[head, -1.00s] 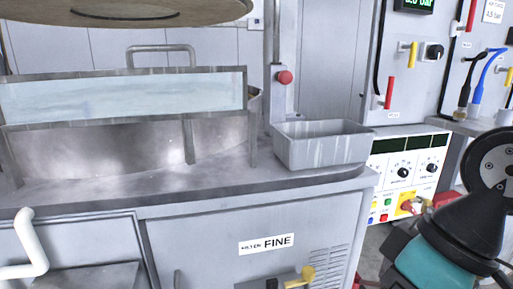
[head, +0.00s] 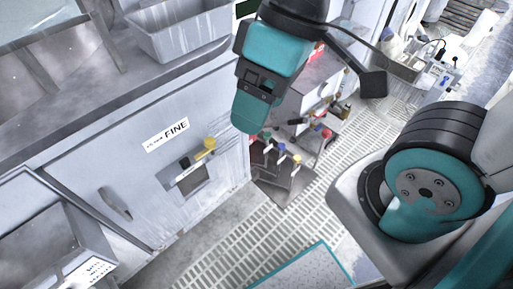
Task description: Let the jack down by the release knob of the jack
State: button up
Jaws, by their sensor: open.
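I cannot pick out the jack or its release knob with certainty in the head view. A low dark unit (head: 285,187) stands on the floor right of the FINE cabinet, with several small coloured knobs on stems, among them a blue knob (head: 281,148) and a yellow knob (head: 297,159). A separate red knob (head: 327,133) shows just to the right and behind. Links of my teal and black arm hang in front of the cabinet's right edge and cover part of this area. My gripper's fingers do not show.
A teal-edged plate (head: 310,272) lies at the bottom. Grated floor (head: 235,240) is clear between cabinet and plate.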

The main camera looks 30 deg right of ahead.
aim_at(326, 133)
jog(key=k, duration=0.5)
jog(key=z, duration=1.6)
jog(key=i, duration=1.25)
jog(key=u, duration=1.9)
